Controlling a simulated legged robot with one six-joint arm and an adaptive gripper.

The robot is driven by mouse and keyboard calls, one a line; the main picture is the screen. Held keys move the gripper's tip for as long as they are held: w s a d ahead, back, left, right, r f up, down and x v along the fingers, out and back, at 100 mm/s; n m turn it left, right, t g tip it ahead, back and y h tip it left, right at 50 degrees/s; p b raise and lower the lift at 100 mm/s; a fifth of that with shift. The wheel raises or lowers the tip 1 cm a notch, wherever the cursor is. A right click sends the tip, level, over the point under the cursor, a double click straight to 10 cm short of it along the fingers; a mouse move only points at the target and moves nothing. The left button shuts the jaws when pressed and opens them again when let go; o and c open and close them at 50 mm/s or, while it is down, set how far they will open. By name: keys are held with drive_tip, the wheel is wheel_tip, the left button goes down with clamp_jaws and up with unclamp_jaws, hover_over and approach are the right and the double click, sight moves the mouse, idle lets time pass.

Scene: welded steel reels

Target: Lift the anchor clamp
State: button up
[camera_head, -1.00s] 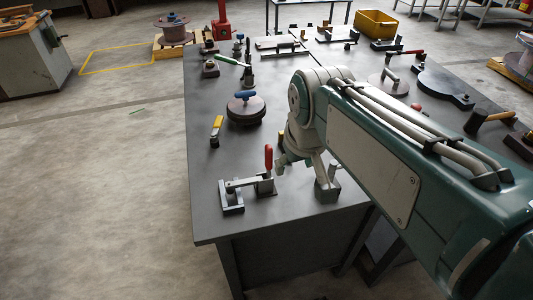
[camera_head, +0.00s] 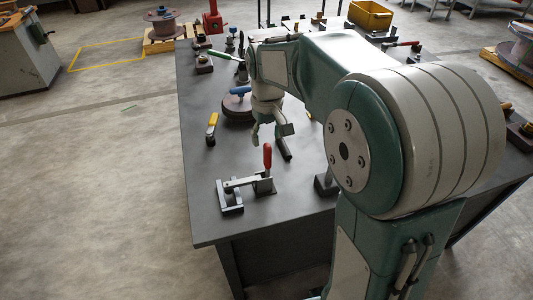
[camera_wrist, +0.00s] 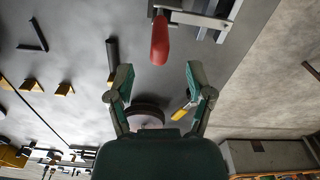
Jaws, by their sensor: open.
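The clamp with an upright red handle (camera_head: 267,157) stands near the front left corner of the steel table in the head view. Its grey arm (camera_head: 240,182) reaches left over a U-shaped metal base (camera_head: 230,197). In the wrist view the red handle (camera_wrist: 160,42) shows beyond the fingertips near the top, with part of the grey base above it. My gripper (camera_head: 269,140) points down above the table, behind the red handle in the head view. Its two fingers are spread and empty in the wrist view (camera_wrist: 157,78). It does not appear to touch the clamp.
A yellow-handled tool (camera_head: 212,129) and a dark round disc with a blue handle (camera_head: 237,105) lie behind the clamp. A dark bar (camera_wrist: 112,52) is near one finger. A grey block with a post (camera_head: 326,183) stands right of the clamp.

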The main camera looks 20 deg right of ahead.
sight(267, 155)
wheel_tip(267, 155, down, 7)
drive_tip(key=shift+r, duration=0.1)
drive_tip(key=shift+c, duration=0.3)
clamp_jaws()
